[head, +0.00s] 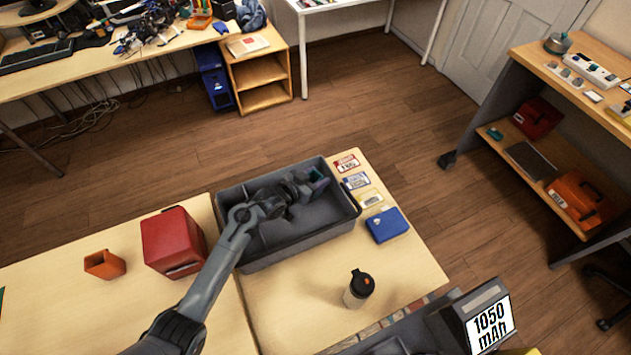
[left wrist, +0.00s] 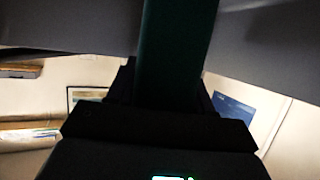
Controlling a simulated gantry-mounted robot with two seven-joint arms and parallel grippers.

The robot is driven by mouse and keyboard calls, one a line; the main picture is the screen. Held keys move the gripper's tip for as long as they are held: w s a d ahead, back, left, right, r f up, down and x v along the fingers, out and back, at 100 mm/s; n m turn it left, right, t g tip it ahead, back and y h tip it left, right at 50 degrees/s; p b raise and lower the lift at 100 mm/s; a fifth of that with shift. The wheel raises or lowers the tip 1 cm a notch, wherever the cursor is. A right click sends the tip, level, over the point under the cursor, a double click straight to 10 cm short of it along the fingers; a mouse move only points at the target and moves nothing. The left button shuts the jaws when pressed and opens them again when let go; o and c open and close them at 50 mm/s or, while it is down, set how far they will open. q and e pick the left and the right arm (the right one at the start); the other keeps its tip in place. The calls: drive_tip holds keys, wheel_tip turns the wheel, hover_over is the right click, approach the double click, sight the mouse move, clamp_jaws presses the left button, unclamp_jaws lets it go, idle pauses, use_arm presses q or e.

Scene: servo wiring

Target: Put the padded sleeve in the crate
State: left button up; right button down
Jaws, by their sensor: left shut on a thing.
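The grey crate (head: 262,262) stands on the light wooden table, open at the top. My left arm reaches over its near wall, and my left gripper (head: 312,184) is over the crate's far right part. It is shut on a dark green thing (head: 320,179), which looks like the padded sleeve, mostly hidden by the gripper. In the left wrist view this dark green piece (left wrist: 175,45) runs down the middle, between grey walls. I cannot tell whether it touches the crate floor. My right gripper is not in view.
A red box (head: 172,240) and an orange cup (head: 104,264) stand left of the crate. A blue case (head: 387,225) and several small labelled packs (head: 357,181) lie to its right. A bottle (head: 358,289) stands in front. A dark block labelled 1050 mAh (head: 490,322) is at lower right.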

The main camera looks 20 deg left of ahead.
use_arm(q)
drive_tip(key=shift+f, duration=0.85)
drive_tip(key=shift+f, duration=0.15)
drive_tip(key=o, duration=1.1)
drive_tip(key=shift+c, duration=0.2)
drive_tip(key=shift+r, duration=0.2)
drive_tip(key=p+v, duration=0.1)
drive_tip(key=v, duration=0.6)
drive_tip(key=shift+s, duration=0.25)
drive_tip(key=shift+r, duration=0.15)
